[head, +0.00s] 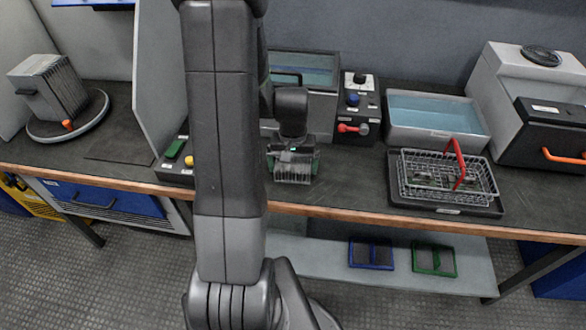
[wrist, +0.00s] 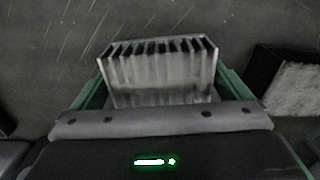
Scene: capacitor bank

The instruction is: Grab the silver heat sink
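The silver heat sink (wrist: 160,85) is a finned metal block, seen close up at the middle of the wrist view. In the head view the heat sink (head: 293,172) sits low over the dark bench top near its front edge. My gripper (head: 292,158) points down over it, with one green finger on each side. In the wrist view the fingers of my gripper (wrist: 160,92) lie against both sides of the heat sink with no clear gap. The underside of the heat sink is hidden, so I cannot tell whether it touches the bench.
Right of the heat sink stand a control box with a red lever (head: 355,115), a water tray (head: 440,117) and a wire basket (head: 450,180) with a red handle. A grey finned block on a round turntable (head: 70,120) is at the far left. Bare bench (head: 340,190) lies in front.

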